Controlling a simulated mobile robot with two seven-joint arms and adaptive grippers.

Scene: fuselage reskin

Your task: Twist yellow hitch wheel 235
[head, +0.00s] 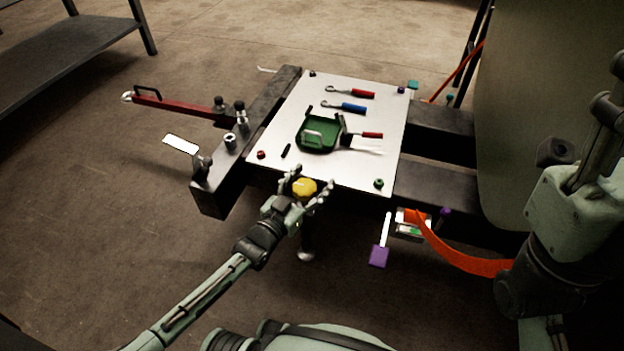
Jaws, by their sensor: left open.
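The yellow hitch wheel (303,188) sits just below the near edge of the white plate. My left gripper (311,180) reaches it from the lower left. Its fingers are spread open, one on either side of the wheel. I cannot tell whether they touch it. A metal post (305,247) shows below the wheel, partly hidden by the gripper. On the right, parts of my right arm show, but its gripper is not clearly in view.
The white plate (350,95) carries a green tray (318,147) and several hand tools. A black beam (262,118) runs along its left side.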

